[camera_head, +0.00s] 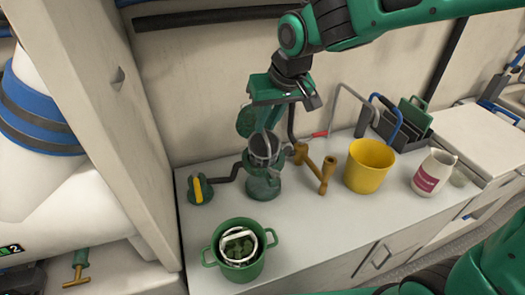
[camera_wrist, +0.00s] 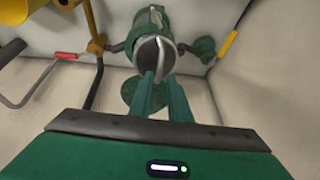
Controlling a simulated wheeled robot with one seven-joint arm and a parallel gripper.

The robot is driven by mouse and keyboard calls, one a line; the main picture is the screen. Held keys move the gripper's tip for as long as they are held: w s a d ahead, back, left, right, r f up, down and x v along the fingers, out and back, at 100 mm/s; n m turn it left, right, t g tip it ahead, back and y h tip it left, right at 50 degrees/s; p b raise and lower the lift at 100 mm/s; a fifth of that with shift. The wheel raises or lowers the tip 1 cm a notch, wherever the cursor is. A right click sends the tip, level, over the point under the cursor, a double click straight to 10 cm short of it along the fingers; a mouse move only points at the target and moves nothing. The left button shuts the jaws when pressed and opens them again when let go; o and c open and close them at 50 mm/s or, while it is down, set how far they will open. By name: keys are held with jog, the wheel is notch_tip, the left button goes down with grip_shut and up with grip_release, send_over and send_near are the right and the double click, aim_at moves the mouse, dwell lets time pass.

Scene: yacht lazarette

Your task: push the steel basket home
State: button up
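The steel basket (camera_head: 263,149) is a dark grey mesh cup with a pale bail handle. It sits in the top of the green strainer body (camera_head: 262,187), and its upper part shows above the body. In the wrist view the basket (camera_wrist: 148,54) has its round mouth toward me, and the handle runs down toward my fingertips. My gripper (camera_wrist: 161,76) is at the basket's mouth, its two green fingers close together beside the handle. Whether they grip the handle is unclear. The gripper hides part of the basket in the head view. How deep the basket sits is hard to tell.
A green pot (camera_head: 210,258) stands in front with a white ring inside. A yellow-handled valve (camera_head: 199,190) is at left. Brass fittings (camera_head: 322,170), a yellow bucket (camera_head: 370,165) and a mug (camera_head: 433,172) stand at right. A wall panel is close behind.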

aim_at(264, 133)
jog(key=x, duration=0.3)
jog(key=shift+s+d+f, duration=0.15)
jog(key=shift+s+f, duration=0.05)
jog(key=shift+f, duration=0.2)
jog(key=shift+w+f, duration=0.25)
jog(key=shift+f, duration=0.35)
jog(key=shift+c, duration=0.4)
grip_shut()
